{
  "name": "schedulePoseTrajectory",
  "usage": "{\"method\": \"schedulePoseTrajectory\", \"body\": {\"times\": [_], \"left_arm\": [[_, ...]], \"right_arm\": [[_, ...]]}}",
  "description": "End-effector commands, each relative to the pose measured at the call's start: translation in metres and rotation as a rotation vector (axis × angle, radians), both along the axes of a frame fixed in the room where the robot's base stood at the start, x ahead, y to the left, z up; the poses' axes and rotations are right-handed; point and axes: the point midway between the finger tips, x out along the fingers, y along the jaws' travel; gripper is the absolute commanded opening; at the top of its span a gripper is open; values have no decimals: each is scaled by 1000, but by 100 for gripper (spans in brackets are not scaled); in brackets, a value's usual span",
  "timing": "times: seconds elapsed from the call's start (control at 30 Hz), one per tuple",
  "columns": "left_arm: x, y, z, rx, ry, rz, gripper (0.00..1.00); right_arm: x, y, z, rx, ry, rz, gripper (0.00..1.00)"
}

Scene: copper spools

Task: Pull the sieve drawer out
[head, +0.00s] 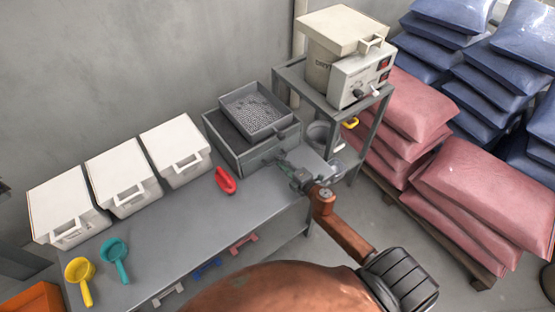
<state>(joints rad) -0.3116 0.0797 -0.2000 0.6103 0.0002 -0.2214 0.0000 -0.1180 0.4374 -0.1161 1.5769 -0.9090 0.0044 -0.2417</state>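The sieve unit (222,140) is a grey metal box on the workbench. A square sieve tray (231,101) filled with small grey pellets sits on its top. Its front face (262,157) is partly covered at the right end by my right gripper (283,160). That gripper reaches in from the lower right, with its fingertips close to the front right corner of the box. I cannot tell whether they touch it or grip a handle, nor how far apart the fingers are. My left gripper is out of view.
White lidded bins (122,174) line the back of the workbench (190,240). A red scoop (225,180) lies before the sieve unit. Yellow (79,272) and teal (113,252) scoops lie at left. A dryer (357,77) stands on a metal stand at right, beside stacked pink sacks (478,200).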

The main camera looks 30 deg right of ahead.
Motion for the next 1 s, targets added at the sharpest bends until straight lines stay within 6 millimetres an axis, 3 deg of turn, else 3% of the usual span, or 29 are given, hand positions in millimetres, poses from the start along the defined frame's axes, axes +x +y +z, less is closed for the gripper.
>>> {"method": "schedulePoseTrajectory", "body": {"times": [0.13, 0.43, 0.5, 0.73, 1.0], "left_arm": [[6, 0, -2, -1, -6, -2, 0], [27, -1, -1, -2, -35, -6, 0], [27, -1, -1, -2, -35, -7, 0], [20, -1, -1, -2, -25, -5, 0], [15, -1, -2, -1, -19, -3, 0]], "right_arm": [[15, 1, -4, 0, 0, 0, 17], [20, 2, -4, 1, 1, 0, 17], [20, 2, -4, 1, 1, 0, 16], [20, 1, -4, 1, 1, 0, 1], [20, 1, -5, 1, 1, 0, 0]]}}
